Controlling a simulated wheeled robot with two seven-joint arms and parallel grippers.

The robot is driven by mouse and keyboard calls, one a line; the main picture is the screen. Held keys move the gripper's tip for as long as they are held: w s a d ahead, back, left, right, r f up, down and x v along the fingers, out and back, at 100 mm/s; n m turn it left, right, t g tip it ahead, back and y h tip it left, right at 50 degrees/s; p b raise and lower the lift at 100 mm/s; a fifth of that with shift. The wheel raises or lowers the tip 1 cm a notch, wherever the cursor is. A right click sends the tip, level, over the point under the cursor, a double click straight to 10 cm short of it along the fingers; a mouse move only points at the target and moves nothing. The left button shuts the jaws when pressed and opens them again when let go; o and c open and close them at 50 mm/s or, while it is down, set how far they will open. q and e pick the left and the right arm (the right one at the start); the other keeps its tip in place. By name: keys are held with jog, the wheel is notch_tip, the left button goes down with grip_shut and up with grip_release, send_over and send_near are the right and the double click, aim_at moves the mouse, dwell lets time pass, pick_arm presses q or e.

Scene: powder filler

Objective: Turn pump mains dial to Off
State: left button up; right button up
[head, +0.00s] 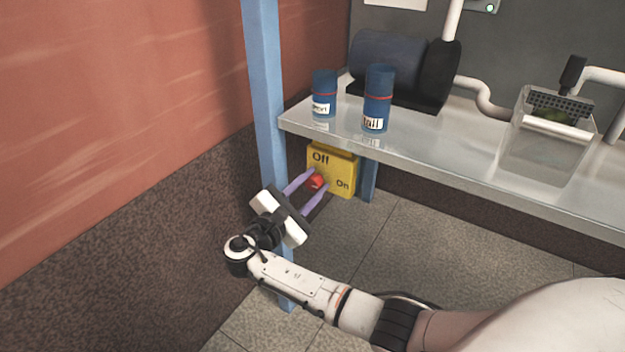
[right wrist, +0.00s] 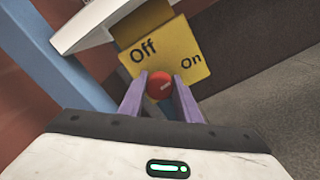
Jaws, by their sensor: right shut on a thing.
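The yellow pump mains box (head: 346,180) is mounted under the shelf, near the blue post. It is marked "Off" at upper left and "On" at right. Its red dial (head: 316,181) sits at the lower left of the box's face. My right gripper (head: 314,184) has its purple fingers on either side of the dial and is shut on it. In the right wrist view the red dial (right wrist: 159,85) lies between the fingertips, with a pale mark on it that points right, toward "On". The left gripper is not in view.
A metal shelf (head: 450,160) juts out above the box and bears two blue cans (head: 378,98), a dark motor (head: 390,65) and a clear tank (head: 545,135). The blue post (head: 265,90) stands close to my right gripper. The floor (head: 420,235) below is clear.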

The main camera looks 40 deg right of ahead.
jog(key=shift+r+n+p, duration=0.35)
jog(key=shift+n+p, duration=0.45)
jog(key=shift+p, duration=0.2)
jog(key=shift+n+p, duration=0.9)
jog(key=shift+p, duration=0.15)
jog(key=shift+w+a+n+p, duration=0.1)
jog(key=shift+n+p, duration=0.75)
jog(key=shift+n, duration=0.15)
jog(key=n+p, duration=0.1)
jog(key=n, duration=0.1)
jog(key=shift+f+n+p, duration=0.1)
jog(key=shift+n+p, duration=0.2)
jog(key=shift+p, duration=0.1)
jog(key=n+p, duration=0.1)
jog(key=n, duration=0.1)
jog(key=shift+f+n, duration=0.1)
jog(key=shift+n, duration=0.3)
jog(key=shift+w+n+p, duration=0.1)
jog(key=shift+n+p, duration=0.3)
jog(key=shift+n, duration=0.4)
jog(key=shift+f+n, duration=0.1)
jog(key=shift+n, duration=1.1)
pick_arm(q)
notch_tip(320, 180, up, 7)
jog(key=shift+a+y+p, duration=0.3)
jog(key=shift+p, duration=0.1)
pick_arm(e)
jog(key=shift+f+n, duration=0.1)
jog(key=shift+n, duration=0.8)
